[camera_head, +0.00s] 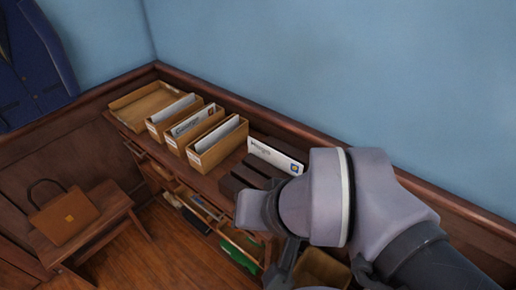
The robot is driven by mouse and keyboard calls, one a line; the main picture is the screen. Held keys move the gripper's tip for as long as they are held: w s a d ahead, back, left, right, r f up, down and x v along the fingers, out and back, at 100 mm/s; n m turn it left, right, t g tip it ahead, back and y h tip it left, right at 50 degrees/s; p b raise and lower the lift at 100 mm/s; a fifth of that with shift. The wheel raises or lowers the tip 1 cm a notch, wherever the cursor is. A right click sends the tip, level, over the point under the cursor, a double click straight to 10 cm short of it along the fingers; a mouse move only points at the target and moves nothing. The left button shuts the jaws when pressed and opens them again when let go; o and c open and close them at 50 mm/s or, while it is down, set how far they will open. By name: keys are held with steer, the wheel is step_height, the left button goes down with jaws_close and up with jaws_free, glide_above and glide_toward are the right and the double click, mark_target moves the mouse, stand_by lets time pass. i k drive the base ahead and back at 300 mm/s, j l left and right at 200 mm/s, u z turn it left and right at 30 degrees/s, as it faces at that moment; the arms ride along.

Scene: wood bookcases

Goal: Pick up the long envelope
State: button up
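A long white envelope (275,155) with handwriting and a small blue stamp stands on its edge on the wooden bookcase top (207,185). It leans at the back of a dark slotted rack (243,178). My grey arm covers the area just right of the envelope, close to its right end in the picture. The dark parts of my gripper (284,266) show below the arm's wrist, lower than the envelope and apart from it. Its fingertips are not clear, and I see nothing held in it.
Several wooden boxes with envelopes, such as this one (217,146), stand left of the rack beside an empty tray (152,103). A bench (90,232) bears a brown bag (64,216). The blue wall is close behind the bookcase. Wood floor (160,258) shows between bench and bookcase.

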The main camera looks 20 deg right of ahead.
mark_target(288, 166)
steer(key=i+j+z, duration=0.2)
steer(key=z, duration=0.3)
steer(key=i+j+z, duration=0.1)
steer(key=j+z, duration=0.15)
steer(key=z, duration=0.2)
steer(key=i+j+z, duration=0.1)
steer(key=j+z, duration=0.25)
steer(key=z, duration=0.15)
steer(key=j+z, duration=0.3)
steer(key=z, duration=0.2)
